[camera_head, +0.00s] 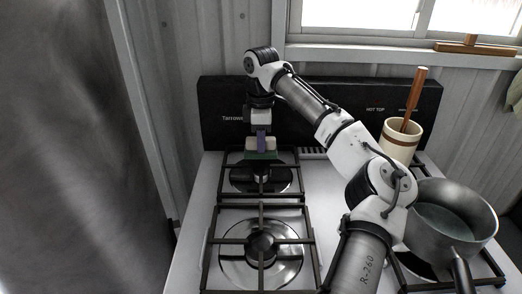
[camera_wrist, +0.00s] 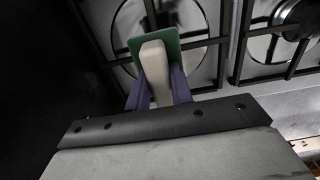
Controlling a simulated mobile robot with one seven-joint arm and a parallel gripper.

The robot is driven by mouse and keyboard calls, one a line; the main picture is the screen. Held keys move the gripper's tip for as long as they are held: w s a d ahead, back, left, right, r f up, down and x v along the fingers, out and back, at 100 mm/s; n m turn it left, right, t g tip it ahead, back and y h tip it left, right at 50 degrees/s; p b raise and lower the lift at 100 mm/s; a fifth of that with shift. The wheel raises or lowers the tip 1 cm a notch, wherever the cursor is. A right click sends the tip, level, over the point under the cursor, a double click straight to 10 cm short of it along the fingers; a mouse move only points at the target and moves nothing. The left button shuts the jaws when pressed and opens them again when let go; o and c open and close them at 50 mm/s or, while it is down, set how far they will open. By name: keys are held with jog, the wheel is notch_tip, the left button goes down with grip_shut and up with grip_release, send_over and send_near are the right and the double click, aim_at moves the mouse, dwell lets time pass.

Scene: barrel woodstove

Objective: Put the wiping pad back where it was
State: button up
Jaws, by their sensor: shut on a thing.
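The wiping pad has a green base (camera_wrist: 182,47) and a pale cream handle (camera_wrist: 156,72). In the wrist view my gripper (camera_wrist: 160,90) has its purple fingers on both sides of the handle and is shut on it. In the head view my gripper (camera_head: 262,142) points down over the back left burner of the stove. The wiping pad (camera_head: 261,154) shows there under the fingers, at about the height of the burner grate. I cannot tell whether the pad touches the grate. Part of the handle is hidden by the fingers.
The stove has black grates, with a front left burner (camera_head: 261,247). A grey saucepan (camera_head: 450,215) stands at the right. A cream crock (camera_head: 399,140) with a wooden-handled tool (camera_head: 415,95) stands at the back right. A dark back panel (camera_head: 222,112) rises behind the burners.

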jog(key=shift+f, duration=1.95)
jog(key=o, duration=0.9)
jog(key=shift+f, duration=0.1)
jog(key=shift+o, duration=0.2)
notch_tip(320, 180, up, 12)
jog(key=shift+r, duration=0.15)
